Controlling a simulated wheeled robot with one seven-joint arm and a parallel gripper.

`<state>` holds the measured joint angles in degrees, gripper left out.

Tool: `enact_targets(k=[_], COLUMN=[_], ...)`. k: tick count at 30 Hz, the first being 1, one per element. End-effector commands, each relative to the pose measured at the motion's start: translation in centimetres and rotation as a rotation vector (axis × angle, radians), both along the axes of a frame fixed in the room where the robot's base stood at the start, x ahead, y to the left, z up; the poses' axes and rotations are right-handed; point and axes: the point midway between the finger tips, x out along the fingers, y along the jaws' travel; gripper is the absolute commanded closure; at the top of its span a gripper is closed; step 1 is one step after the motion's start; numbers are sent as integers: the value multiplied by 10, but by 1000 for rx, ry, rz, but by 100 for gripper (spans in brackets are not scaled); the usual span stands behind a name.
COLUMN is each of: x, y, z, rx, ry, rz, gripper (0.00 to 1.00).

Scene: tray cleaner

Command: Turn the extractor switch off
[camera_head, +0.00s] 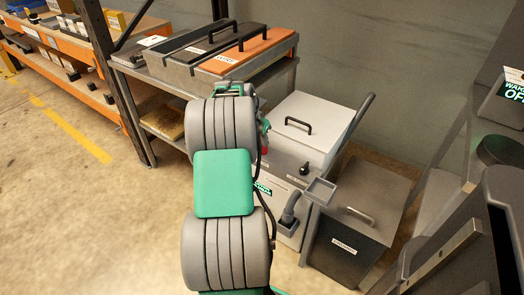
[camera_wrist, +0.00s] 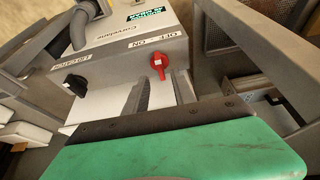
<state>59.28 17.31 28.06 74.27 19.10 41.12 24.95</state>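The red rotary switch (camera_wrist: 158,62) is on the light grey extractor panel in the wrist view, beside the printed words OFF and ON, which appear upside down. I cannot tell for certain which word it points to. In the head view the extractor (camera_head: 290,225) stands behind my arm, and only a small red part of the switch (camera_head: 266,150) shows at the arm's edge. My gripper (camera_wrist: 161,88) has its two dark fingers apart with nothing between them. The fingertips are close to the switch, which appears just beyond them. I cannot tell whether they touch it.
A black knob (camera_wrist: 75,84) is on the same panel, left of the red switch in the wrist view. A grey hose (camera_head: 290,208) comes off the extractor's front. A dark grey lidded bin (camera_head: 345,247) stands to its right. A metal bench (camera_head: 292,72) is behind my arm.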

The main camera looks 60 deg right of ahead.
Motion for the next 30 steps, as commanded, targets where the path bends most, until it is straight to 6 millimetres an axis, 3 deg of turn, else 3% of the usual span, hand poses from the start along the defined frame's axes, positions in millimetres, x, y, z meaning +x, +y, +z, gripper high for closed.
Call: enact_targets(k=[1, 6, 16, 27, 30], x=[-1, -2, -2, -1, -1], y=[-4, -14, -17, -17, -17], z=[-14, -37, -43, -43, -43], rx=[3, 1, 1, 1, 1], ry=[2, 0, 0, 0, 0], rz=[-1, 2, 4, 4, 4], gripper=[69, 69, 69, 99, 100])
